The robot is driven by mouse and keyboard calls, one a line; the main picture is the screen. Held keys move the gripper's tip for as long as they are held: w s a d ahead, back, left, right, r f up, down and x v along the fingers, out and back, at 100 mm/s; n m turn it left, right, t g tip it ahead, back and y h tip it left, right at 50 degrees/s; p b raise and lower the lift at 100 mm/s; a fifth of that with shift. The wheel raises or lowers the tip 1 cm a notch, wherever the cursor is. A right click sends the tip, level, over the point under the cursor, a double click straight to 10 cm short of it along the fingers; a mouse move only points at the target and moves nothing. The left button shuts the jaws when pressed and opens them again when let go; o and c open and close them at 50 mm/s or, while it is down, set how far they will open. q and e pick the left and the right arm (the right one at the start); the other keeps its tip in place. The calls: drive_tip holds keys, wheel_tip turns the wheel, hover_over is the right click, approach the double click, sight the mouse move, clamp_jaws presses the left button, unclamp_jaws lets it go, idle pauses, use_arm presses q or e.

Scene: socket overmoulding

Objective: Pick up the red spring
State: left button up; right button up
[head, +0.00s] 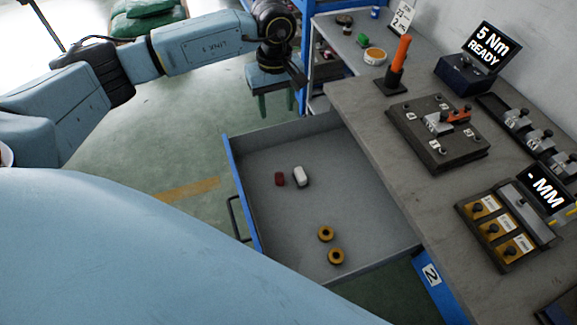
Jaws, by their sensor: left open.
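A small red cylinder (279,179), which looks like the red spring, lies in the open grey drawer (352,228). A white cylinder (301,176) lies just right of it, a small gap apart. My left gripper (297,76) is at the top middle, beyond the far side of the drawer and well away from the red piece. My right gripper is out of view.
Two yellow rings (326,234) lie nearer in the drawer. The workbench (375,135) on the right bears a dark fixture plate (438,133), an orange-handled tool (399,62), a "5 Nm READY" display (484,48) and a gauge block set (504,228).

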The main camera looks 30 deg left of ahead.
use_arm(q)
drive_tip(key=b, duration=1.7)
hover_over(279, 176)
wheel_tip(279, 176, down, 17)
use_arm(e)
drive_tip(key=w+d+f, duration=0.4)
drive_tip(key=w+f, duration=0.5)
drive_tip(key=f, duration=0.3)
use_arm(q)
drive_tip(key=f, duration=0.2)
drive_tip(key=f+b, duration=0.1)
drive_tip(key=f, duration=0.2)
drive_tip(key=s+d+f, duration=0.1)
drive_tip(key=f, duration=0.2)
drive_tip(key=f+b, duration=0.1)
drive_tip(key=f, duration=0.4)
drive_tip(key=shift+w+a+b, duration=0.1)
drive_tip(key=shift+a+b, duration=0.1)
drive_tip(key=shift+b, duration=0.15)
drive_tip(key=shift+f, duration=0.45)
drive_tip(key=c, duration=0.9)
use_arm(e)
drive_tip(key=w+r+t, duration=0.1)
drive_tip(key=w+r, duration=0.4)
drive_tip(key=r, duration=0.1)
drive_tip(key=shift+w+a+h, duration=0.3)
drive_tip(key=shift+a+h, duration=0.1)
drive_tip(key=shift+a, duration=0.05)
